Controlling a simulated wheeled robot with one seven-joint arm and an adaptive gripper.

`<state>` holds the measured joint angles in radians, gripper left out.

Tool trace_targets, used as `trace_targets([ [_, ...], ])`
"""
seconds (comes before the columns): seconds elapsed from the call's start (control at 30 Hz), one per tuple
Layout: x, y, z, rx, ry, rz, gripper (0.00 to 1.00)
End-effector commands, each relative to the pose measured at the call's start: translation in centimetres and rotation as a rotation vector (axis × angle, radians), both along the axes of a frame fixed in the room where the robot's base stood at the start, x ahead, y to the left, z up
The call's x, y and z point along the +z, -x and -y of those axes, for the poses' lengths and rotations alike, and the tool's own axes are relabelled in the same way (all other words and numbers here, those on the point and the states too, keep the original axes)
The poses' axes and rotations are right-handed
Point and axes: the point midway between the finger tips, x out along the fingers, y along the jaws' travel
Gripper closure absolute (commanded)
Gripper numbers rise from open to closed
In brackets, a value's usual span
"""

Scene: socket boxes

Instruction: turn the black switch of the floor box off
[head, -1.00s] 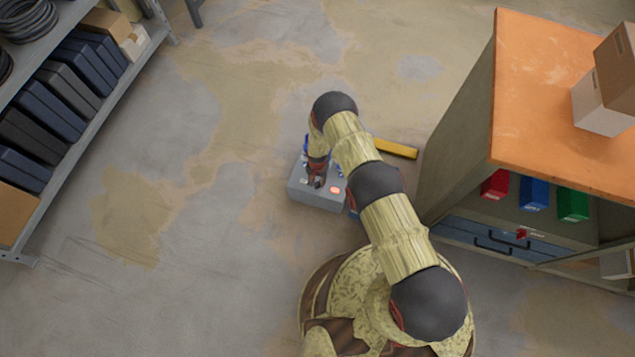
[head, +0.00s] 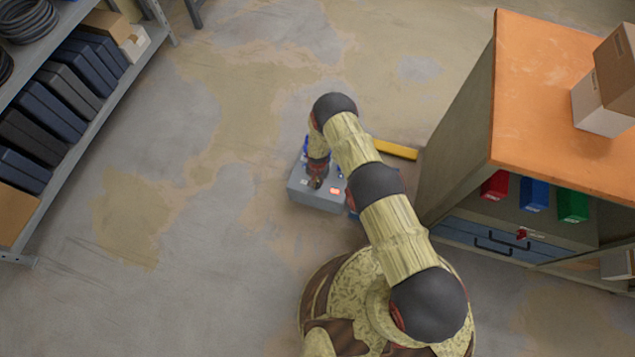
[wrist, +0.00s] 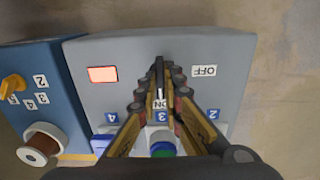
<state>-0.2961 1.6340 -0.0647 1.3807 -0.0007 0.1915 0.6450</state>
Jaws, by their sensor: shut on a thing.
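The floor box (head: 318,202) is a grey box on the floor; its grey top (wrist: 105,52) fills the middle of the wrist view. The black switch (wrist: 158,72) is a thin black lever between my fingertips. My gripper (wrist: 160,84) is shut on it from above; it also shows over the box in the head view (head: 316,184). An OFF label (wrist: 204,71) lies to the right of the switch, and an ON label (wrist: 159,104) shows between my fingers. A red light (wrist: 102,74) on the box is lit. My fingers hide the switch's base.
A blue box (wrist: 38,85) with a yellow knob (wrist: 13,84) stands beside the grey one. Numbered labels and a green part (wrist: 162,150) lie near my fingers. A yellow bar (head: 396,149) and an orange-topped cabinet (head: 540,90) stand right.

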Motion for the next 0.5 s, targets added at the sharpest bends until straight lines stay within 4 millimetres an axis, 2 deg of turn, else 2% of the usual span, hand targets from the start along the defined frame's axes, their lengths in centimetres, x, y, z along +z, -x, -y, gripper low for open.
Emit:
trace_targets([
  [0.27, 0.03, -0.02, 0.02, 0.029, 0.000, 0.000, 1.00],
  [0.5, 0.04, -0.04, 0.01, 0.152, 0.000, 0.000, 1.00],
])
